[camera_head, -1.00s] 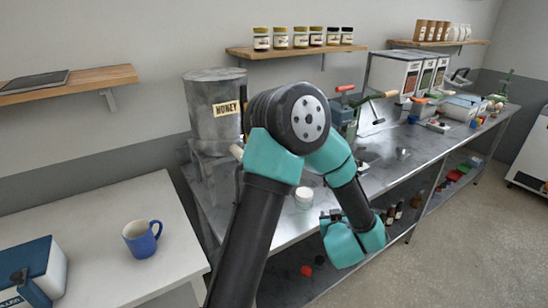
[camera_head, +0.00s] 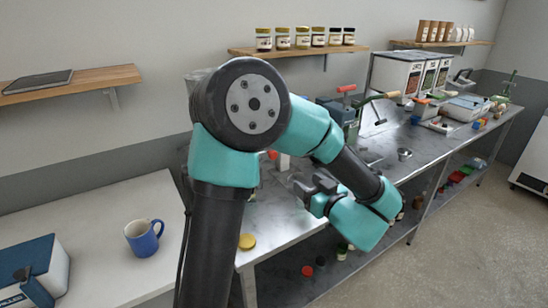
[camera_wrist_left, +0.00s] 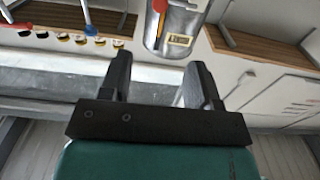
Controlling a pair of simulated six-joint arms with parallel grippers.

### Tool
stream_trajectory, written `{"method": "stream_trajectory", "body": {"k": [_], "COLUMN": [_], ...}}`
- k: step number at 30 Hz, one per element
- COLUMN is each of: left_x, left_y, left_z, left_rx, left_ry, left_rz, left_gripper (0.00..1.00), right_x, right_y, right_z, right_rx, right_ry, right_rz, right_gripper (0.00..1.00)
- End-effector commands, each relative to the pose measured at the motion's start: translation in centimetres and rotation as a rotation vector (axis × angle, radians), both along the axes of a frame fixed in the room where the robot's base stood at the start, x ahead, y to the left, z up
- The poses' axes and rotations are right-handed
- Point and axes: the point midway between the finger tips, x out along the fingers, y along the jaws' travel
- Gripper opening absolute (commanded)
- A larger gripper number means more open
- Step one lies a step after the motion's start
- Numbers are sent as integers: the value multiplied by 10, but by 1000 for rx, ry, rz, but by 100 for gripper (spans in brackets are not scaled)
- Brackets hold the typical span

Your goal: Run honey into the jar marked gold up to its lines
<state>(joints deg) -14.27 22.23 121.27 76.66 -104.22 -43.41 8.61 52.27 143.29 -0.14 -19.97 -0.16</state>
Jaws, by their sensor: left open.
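The grey honey tank is mostly hidden behind my left arm in the head view; a sliver of its rim (camera_head: 195,77) shows. In the left wrist view the tank (camera_wrist_left: 180,22) stands beyond the jaws, with a yellow-framed label. My left gripper (camera_head: 314,187) is above the front of the metal bench, its jaws open and apart; they also show in the wrist view (camera_wrist_left: 158,64) with nothing between them. A small red part (camera_head: 272,154) shows beside the arm. No jar clearly marked gold can be made out. My right gripper is out of view.
A yellow disc (camera_head: 247,241) lies near the metal bench's (camera_head: 285,222) front edge. Several lidded jars (camera_head: 301,38) line the wall shelf. A blue mug (camera_head: 143,238) stands on the white table (camera_head: 85,225). Tools and dispensers (camera_head: 396,73) crowd the bench farther right.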

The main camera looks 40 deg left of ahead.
Motion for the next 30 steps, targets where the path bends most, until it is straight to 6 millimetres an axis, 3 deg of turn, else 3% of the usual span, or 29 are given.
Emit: {"method": "stream_trajectory", "body": {"k": [8, 30], "left_x": [8, 41], "left_y": [30, 148], "left_z": [0, 0], "left_rx": [-1, -1], "left_ry": [-2, -2], "left_rz": [2, 1], "left_gripper": [57, 57], "right_x": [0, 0], "right_y": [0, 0], "right_z": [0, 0], "right_rx": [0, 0], "right_ry": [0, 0], "right_rz": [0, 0], "right_gripper": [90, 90]}}
